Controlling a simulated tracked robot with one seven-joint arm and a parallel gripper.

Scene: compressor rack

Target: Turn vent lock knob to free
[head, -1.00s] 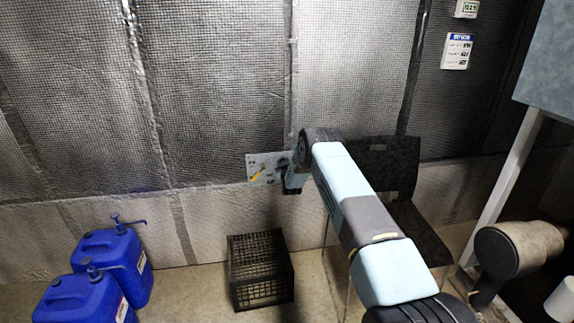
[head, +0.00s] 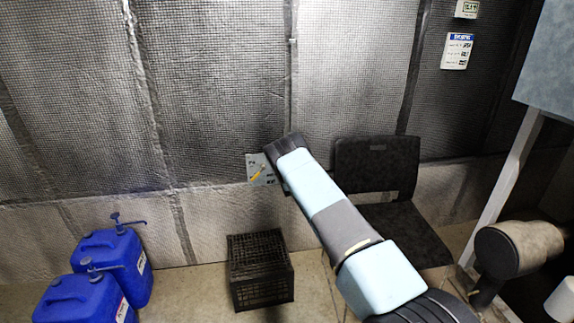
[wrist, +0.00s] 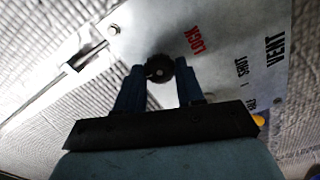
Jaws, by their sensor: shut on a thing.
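The dark round vent lock knob (wrist: 159,68) sits on a pale panel (wrist: 216,75) in the wrist view, near the red word LOCK. My gripper (wrist: 161,75) is at the panel, its two blue fingers on either side of the knob and shut on it. The words VENT and SHUT and a partly covered word show to the right. In the head view the panel (head: 252,162) is on the wall, its right side covered by my arm. The knob and my fingers are hidden there. The knob's pointing direction cannot be told.
A yellow handle (head: 257,173) is on the panel close to my arm; a bit shows beside my gripper in the wrist view. A black crate (head: 262,270) and blue jugs (head: 112,258) stand on the floor. A dark chair (head: 385,185) is behind my arm.

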